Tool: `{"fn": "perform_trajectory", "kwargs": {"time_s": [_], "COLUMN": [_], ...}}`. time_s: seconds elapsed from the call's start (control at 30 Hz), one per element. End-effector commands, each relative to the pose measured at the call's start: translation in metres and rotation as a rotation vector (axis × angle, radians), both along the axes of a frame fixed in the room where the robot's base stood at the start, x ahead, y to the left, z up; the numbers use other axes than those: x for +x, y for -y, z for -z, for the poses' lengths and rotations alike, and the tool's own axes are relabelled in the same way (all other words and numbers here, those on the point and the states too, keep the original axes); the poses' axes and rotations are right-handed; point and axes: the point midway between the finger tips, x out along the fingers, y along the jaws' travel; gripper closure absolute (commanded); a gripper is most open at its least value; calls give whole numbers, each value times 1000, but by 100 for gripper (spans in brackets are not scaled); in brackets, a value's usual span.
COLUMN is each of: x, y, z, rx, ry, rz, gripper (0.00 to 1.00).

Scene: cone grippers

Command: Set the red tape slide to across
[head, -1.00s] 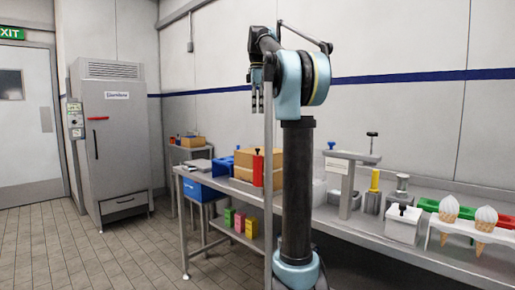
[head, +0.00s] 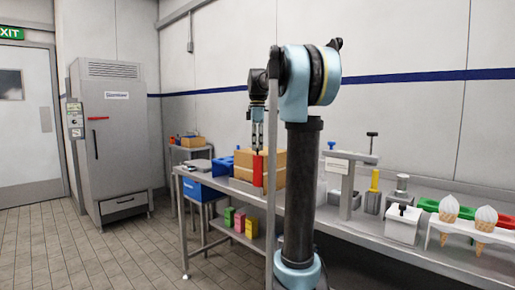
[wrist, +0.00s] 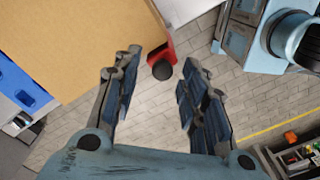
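The red tape slide (head: 257,172) is an upright red piece beside the brown cardboard box (head: 272,160) on the steel table. In the wrist view its red part (wrist: 157,47) shows at the box's edge, with a round black knob (wrist: 162,70). My gripper (head: 257,148) points down, just above the slide in the head view. In the wrist view my gripper (wrist: 155,78) is open, with the knob between and a little beyond its two fingers. No contact with the knob shows. The slide's lower end is partly hidden by the box in the wrist view.
A blue holder (head: 222,165) and a blue box (head: 197,190) are left of the cardboard box. Small coloured boxes (head: 239,222) are on the lower shelf.

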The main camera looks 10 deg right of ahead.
Motion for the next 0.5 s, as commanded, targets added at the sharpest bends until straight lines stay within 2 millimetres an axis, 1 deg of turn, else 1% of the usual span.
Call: {"fn": "perform_trajectory", "kwargs": {"time_s": [0.13, 0.43, 0.47, 0.5], "x": [0, 0, 0, 0], "y": [0, 0, 0, 0], "z": [8, 9, 9, 9], "rx": [0, 0, 0, 0], "ry": [0, 0, 0, 0], "rz": [0, 0, 0, 0], "gripper": [61, 61, 67, 76]}}
